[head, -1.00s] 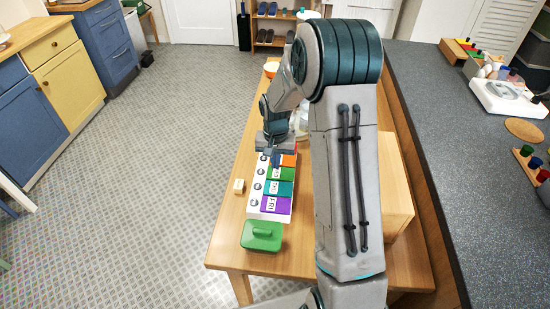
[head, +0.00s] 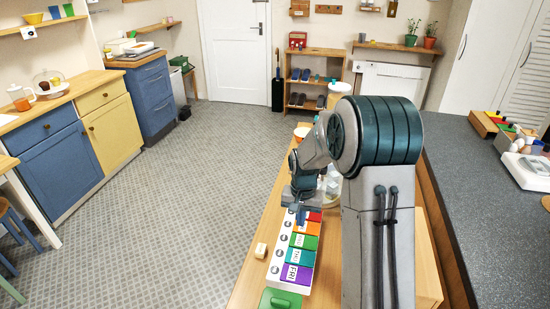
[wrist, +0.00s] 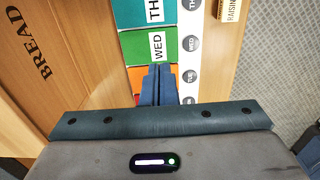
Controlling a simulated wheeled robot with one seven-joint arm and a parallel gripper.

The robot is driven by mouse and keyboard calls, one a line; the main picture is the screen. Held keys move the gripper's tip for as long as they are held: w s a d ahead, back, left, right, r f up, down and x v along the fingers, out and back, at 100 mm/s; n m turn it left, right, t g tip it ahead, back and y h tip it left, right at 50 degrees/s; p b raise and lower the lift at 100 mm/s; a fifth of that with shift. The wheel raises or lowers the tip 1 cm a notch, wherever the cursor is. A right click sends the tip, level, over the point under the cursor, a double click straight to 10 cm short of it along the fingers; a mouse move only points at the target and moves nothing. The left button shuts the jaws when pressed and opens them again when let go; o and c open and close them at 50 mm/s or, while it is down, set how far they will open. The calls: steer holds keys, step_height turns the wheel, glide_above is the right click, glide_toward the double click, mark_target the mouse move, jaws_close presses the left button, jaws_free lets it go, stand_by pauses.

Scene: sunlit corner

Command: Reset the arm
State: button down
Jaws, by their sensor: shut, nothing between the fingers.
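My gripper (wrist: 159,84) is shut and empty in the wrist view, its blue fingers together above a row of coloured day compartments. In the head view my gripper (head: 299,216) hangs at the far end of that weekly box (head: 279,267). The box has a white edge with round grey marks, and red, orange, green, teal and purple sections. In the wrist view the green section reads WED (wrist: 158,46) and the teal one THU (wrist: 156,11). I cannot tell whether the fingertips touch the box.
A wooden bread box (wrist: 75,50) stands beside the day box. A small labelled block (head: 261,250) and a green lidded container (head: 280,299) are on the wooden table (head: 247,276). A grey counter (head: 465,190) runs along the right. The floor at left is open.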

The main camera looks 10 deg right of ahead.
steer(key=s+a+r+n+t, duration=0.1)
steer(key=s+r+n+t, duration=0.1)
steer(key=s+r, duration=1.05)
steer(key=s+a+r+n+t, duration=0.1)
steer(key=s+r, duration=0.3)
steer(key=s, duration=0.9)
steer(key=shift+n, duration=0.9)
